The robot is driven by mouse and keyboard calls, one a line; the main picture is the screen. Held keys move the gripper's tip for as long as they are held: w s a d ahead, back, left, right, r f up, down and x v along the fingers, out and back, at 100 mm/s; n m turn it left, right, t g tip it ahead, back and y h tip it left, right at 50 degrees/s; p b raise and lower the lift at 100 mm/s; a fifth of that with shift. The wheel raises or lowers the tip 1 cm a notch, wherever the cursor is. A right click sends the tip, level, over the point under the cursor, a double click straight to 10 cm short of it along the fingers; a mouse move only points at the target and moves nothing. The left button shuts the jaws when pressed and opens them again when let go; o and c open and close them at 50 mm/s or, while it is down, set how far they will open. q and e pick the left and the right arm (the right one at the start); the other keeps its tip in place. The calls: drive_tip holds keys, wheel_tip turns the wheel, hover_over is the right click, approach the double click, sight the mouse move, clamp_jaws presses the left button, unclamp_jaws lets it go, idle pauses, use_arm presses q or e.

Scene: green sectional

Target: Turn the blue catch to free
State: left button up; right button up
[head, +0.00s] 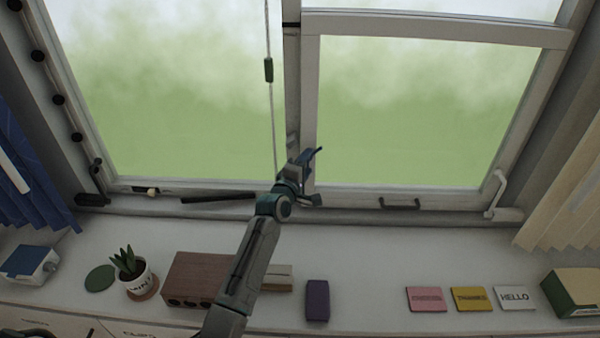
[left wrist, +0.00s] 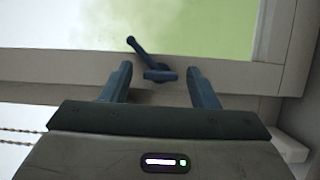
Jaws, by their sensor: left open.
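The blue catch (left wrist: 150,62) is a small dark blue lever on a pale window frame (left wrist: 70,65). In the left wrist view its arm slants up to the left from a short pivot piece. My left gripper (left wrist: 160,85) is open, with one blue finger on each side of the catch's lower part. I see gaps between the catch and both fingers, and nothing is gripped. In the head view my left gripper (head: 313,178) is at the central window post, and I cannot clearly separate the catch from the fingers there.
A cord with a green toggle (head: 268,70) hangs left of the post. On the sill are a potted plant (head: 134,276), a brown box (head: 200,278), a purple block (head: 317,300) and several cards. A window handle (head: 497,192) is at right. The sill's middle right is clear.

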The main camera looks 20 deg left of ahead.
use_arm(q)
drive_tip(key=s+a+b, duration=0.1)
drive_tip(key=s+b, duration=0.2)
drive_tip(key=s, duration=0.7)
drive_tip(key=shift+a, duration=0.15)
drive_tip(key=shift+s, duration=0.1)
